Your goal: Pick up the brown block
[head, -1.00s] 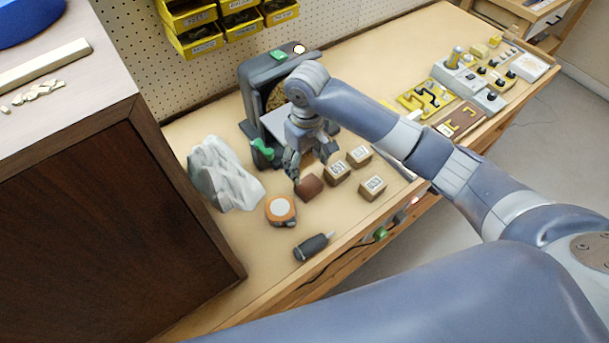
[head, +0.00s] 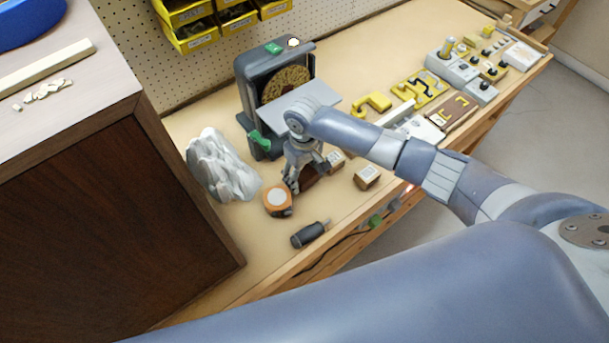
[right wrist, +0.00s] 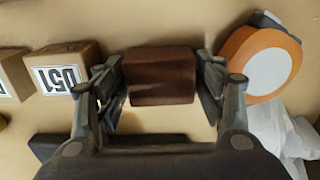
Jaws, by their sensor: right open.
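The brown block (right wrist: 162,76) lies on the bench between the two fingers of my right gripper (right wrist: 161,88) in the right wrist view. The fingers stand one on each side of it, and a small gap shows at the left finger; contact at the right finger is hard to tell. In the head view the brown block (head: 308,178) is mostly hidden by my right gripper (head: 306,186), which points down at it. My right gripper is open. My left gripper is not in view.
A labelled wooden block (right wrist: 66,72) stands close to the left finger in the right wrist view. An orange tape measure (head: 278,201) is close on the other side.

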